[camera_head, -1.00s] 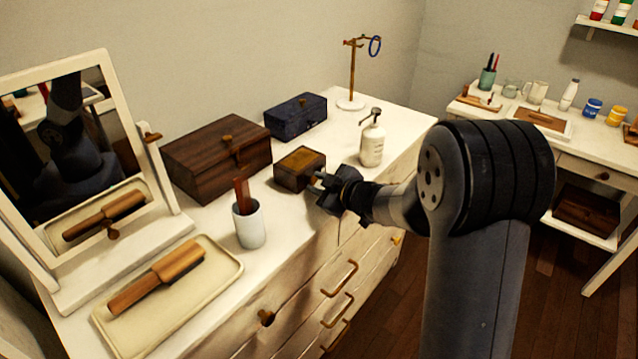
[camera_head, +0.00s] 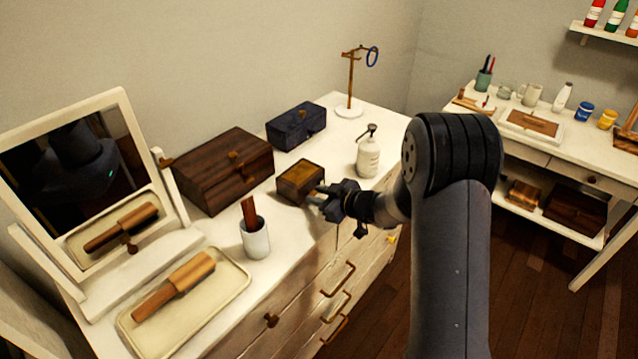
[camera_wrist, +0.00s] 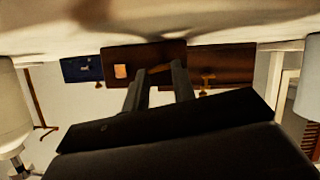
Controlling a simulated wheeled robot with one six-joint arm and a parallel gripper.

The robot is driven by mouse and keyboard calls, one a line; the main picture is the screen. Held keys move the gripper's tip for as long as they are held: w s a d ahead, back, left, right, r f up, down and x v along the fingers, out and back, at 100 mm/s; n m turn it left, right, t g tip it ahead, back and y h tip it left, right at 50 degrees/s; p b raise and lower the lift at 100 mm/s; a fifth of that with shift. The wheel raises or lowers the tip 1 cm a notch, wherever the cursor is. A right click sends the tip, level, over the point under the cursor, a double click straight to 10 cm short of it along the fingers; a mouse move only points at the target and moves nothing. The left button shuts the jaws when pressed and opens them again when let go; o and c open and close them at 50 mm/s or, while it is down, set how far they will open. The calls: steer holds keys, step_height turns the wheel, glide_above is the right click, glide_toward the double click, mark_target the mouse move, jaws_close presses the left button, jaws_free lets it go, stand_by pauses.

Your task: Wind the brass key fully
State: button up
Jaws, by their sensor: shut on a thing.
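A small wooden box (camera_head: 300,182) with a yellowish top sits near the front edge of the white dresser. My gripper (camera_head: 319,194) is at its right front side, with the fingertips right against that side. In the wrist view, my gripper (camera_wrist: 159,71) is shut on a small brownish bar, the brass key (camera_wrist: 158,68), in front of the box's dark face (camera_wrist: 145,53). The key is mostly hidden by the fingers, and its turn angle is unclear. In the head view the fingers cover the key.
A white pump bottle (camera_head: 368,156) stands right of the box. A larger wooden chest (camera_head: 222,172) and a dark blue box (camera_head: 296,127) are behind. A white cup (camera_head: 255,240) and a brush on a tray (camera_head: 238,286) are to the left.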

steer(key=shift+w+d+r+m+g+y+p, duration=0.1)
steer(key=shift+m+g+y+p, duration=0.35)
steer(key=shift+p, duration=1.25)
steer(key=shift+m, duration=0.35)
steer(key=o, duration=1)
steer(key=v, duration=1)
steer(key=shift+s+d+r+b, duration=0.2)
steer(key=shift+d+b, duration=0.05)
steer(key=shift+b, duration=0.1)
